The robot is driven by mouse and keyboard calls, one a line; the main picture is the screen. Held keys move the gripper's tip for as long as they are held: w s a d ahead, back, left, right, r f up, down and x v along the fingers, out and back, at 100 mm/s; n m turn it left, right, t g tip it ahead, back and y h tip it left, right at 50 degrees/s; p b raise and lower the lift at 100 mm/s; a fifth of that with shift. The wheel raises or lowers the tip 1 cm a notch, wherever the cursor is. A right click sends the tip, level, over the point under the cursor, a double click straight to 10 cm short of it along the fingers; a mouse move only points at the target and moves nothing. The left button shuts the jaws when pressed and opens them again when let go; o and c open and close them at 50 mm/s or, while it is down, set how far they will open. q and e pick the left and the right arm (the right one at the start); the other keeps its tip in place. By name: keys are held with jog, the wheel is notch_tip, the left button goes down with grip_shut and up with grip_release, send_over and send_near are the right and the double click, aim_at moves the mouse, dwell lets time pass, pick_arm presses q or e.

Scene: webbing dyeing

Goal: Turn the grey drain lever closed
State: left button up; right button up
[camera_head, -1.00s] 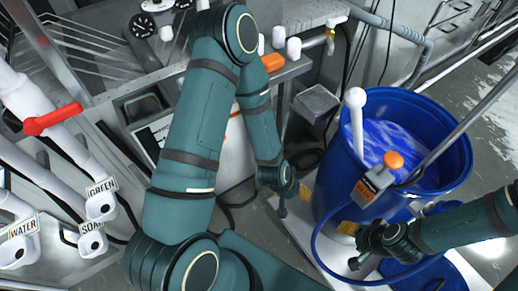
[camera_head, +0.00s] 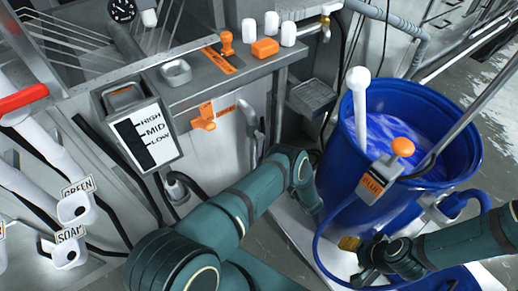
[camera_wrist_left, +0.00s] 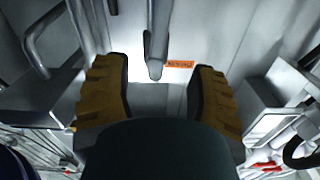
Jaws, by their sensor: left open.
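The grey drain lever (camera_wrist_left: 155,55) hangs down in the left wrist view, beside a small orange label (camera_wrist_left: 178,64). A grey lever beside an orange label also shows in the head view (camera_head: 252,128), left of my left wrist. My left gripper (camera_wrist_left: 160,88) is open and empty. Its two yellow-padded fingers stand on either side of the lever in the picture, and the lever's tip is in line with the gap; I cannot tell the distance. In the head view my left fingers are hidden. My right gripper (camera_head: 353,258) is beside the blue barrel, its jaws unclear.
The blue barrel (camera_head: 335,178) of blue liquid stands at the right, with a white-headed rod (camera_head: 360,120) in it. An orange handle (camera_head: 203,124) is on the wall panel left of the lever. A level gauge (camera_head: 148,137) and metal bench (camera_head: 190,97) are behind my left arm.

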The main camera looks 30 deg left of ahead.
aim_at(261, 149)
pick_arm(q)
jog(key=b+x, duration=0.1)
jog(key=x, duration=1.2)
jog(key=shift+w+a+r+b, duration=0.15)
jog(key=shift+a+b, duration=0.1)
jog(key=shift+b, duration=0.15)
grip_shut()
